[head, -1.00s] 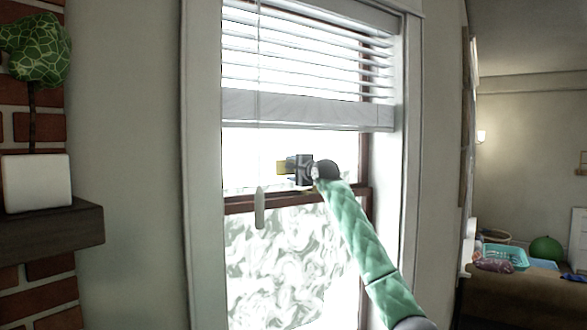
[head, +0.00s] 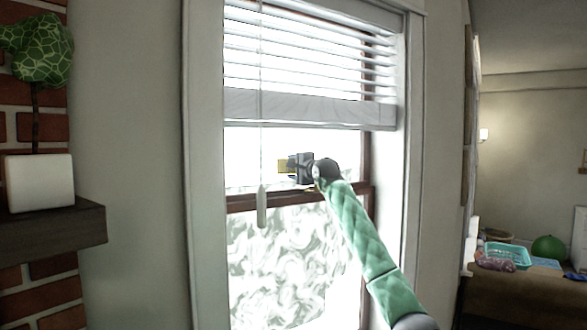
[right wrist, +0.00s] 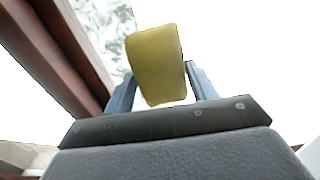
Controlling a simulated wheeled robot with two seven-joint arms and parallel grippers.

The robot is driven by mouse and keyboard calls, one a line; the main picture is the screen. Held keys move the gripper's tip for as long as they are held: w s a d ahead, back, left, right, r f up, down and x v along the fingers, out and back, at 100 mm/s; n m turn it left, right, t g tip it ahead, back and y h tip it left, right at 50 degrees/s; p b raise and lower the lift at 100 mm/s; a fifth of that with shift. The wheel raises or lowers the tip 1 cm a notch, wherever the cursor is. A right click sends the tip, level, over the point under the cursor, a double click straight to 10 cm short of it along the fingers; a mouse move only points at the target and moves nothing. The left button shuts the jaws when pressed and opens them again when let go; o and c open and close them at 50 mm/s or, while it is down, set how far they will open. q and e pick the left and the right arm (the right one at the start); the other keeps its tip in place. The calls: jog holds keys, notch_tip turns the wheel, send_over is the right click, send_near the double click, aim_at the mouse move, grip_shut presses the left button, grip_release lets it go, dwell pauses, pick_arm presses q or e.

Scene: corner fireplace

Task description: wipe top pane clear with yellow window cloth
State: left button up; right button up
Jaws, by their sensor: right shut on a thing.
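The window's top pane (head: 245,155) shows bright white below the blind, with faint greyish traces low near the middle rail. My right gripper (head: 290,166) is in front of this pane, just above the rail. It is shut on the yellow window cloth (head: 283,167). In the right wrist view the yellow cloth (right wrist: 157,62) sits between the two fingers (right wrist: 160,85). Whether the cloth touches the glass I cannot tell. The bottom pane (head: 285,265) is covered in whitish-grey swirling smears. My left gripper is not in view.
A white blind (head: 300,108) hangs over the upper window, with its wand (head: 262,205) left of my gripper. The brown middle rail (head: 240,202) lies just below. A dark mantel (head: 60,228) with a white planter (head: 38,183) stands at left.

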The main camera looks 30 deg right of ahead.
jog(key=shift+w, duration=0.55)
jog(key=shift+d, duration=0.1)
jog(key=shift+d+p, duration=0.3)
jog(key=shift+d, duration=1.55)
jog(key=shift+d+p, duration=0.75)
jog(key=shift+d, duration=2.9)
jog(key=shift+d+r, duration=0.1)
jog(key=shift+d, duration=0.45)
jog(key=shift+d+p, duration=0.6)
jog(key=shift+d, duration=0.7)
